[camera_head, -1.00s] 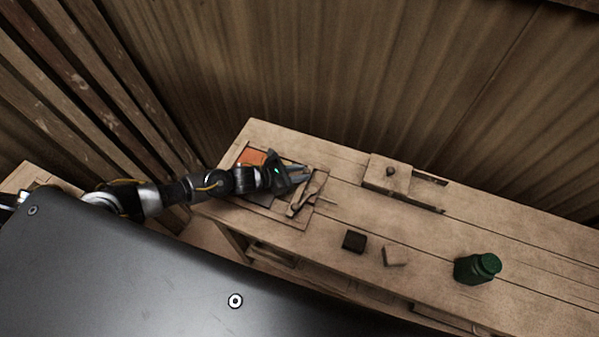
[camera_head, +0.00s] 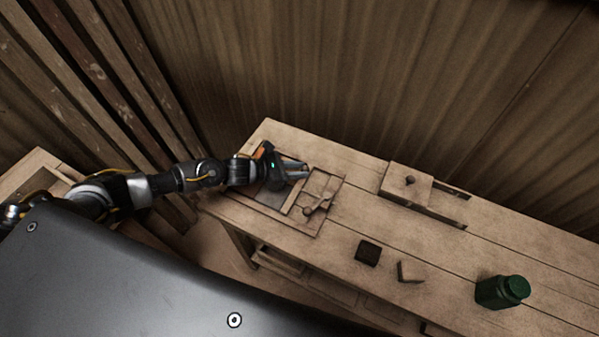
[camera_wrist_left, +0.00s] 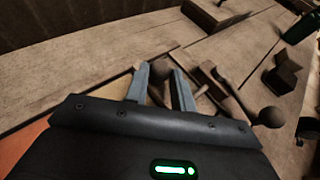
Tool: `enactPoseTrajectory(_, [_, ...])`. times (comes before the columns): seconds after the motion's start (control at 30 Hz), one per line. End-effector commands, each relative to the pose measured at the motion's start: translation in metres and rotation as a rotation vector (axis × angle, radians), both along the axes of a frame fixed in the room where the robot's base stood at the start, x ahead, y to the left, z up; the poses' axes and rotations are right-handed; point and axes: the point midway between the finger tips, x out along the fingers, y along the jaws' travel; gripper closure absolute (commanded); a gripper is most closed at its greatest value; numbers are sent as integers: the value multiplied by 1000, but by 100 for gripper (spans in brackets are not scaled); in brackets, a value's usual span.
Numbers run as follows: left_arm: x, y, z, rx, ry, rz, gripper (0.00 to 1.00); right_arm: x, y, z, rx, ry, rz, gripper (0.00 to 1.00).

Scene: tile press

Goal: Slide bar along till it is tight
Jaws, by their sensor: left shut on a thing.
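A shallow wooden press frame (camera_head: 341,186) is set in the left end of the bench. My left gripper (camera_head: 303,169) reaches over it from the left. In the left wrist view its two grey fingers (camera_wrist_left: 160,76) are shut on a dark round knob (camera_wrist_left: 160,69), which appears to belong to the bar. A pale strip, seemingly the bar (camera_head: 293,199), crosses the frame below the gripper. Orange tile (camera_head: 266,147) shows at the frame's far left, largely covered by the gripper; orange also shows in the wrist view (camera_wrist_left: 20,146). My right gripper is not in view.
A wooden lever with a ball end (camera_head: 318,205) lies right of the gripper. A dark block (camera_head: 367,252) and a notched wooden piece (camera_head: 410,271) lie nearer the front. A knobbed wooden box (camera_head: 408,184) sits at the back.

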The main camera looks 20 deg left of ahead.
Motion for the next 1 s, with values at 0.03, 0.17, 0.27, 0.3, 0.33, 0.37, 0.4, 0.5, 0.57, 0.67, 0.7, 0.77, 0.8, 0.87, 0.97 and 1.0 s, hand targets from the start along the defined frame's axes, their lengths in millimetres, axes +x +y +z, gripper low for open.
enactPoseTrajectory(0.03, [0, 1, 0, 2, 1, 2, 100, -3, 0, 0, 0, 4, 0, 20])
enactPoseTrajectory(0.17, [0, 1, 0, 1, 1, 2, 66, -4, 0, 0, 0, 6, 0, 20])
enactPoseTrajectory(0.27, [0, 1, 0, 1, 0, 3, 54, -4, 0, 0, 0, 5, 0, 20])
enactPoseTrajectory(0.3, [0, 1, 0, 1, 0, 3, 54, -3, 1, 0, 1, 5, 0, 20])
enactPoseTrajectory(0.33, [0, 1, 0, 1, 0, 3, 54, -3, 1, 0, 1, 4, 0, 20])
enactPoseTrajectory(0.37, [0, 1, 0, 1, 0, 3, 54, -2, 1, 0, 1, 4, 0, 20])
enactPoseTrajectory(0.4, [0, 1, 0, 1, 0, 3, 54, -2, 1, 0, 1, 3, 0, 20])
enactPoseTrajectory(0.5, [0, 1, 0, 1, 0, 3, 54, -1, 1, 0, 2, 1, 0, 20])
enactPoseTrajectory(0.57, [-1, 3, 0, 1, 0, 3, 54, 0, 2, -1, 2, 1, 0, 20])
enactPoseTrajectory(0.67, [-6, 11, 2, 2, -1, 3, 54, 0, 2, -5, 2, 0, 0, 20])
enactPoseTrajectory(0.7, [-9, 15, 4, 2, -1, 2, 54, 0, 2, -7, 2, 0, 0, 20])
enactPoseTrajectory(0.77, [-16, 23, 8, 2, -1, 2, 54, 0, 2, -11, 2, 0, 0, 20])
enactPoseTrajectory(0.8, [-20, 29, 10, 3, -1, 2, 54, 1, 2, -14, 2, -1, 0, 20])
enactPoseTrajectory(0.87, [-27, 38, 15, 3, 0, 2, 54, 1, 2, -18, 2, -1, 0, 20])
enactPoseTrajectory(0.97, [-38, 53, 22, 3, -1, 3, 54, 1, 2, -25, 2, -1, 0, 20])
enactPoseTrajectory(1.0, [-42, 58, 25, 3, 0, 2, 54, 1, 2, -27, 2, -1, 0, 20])
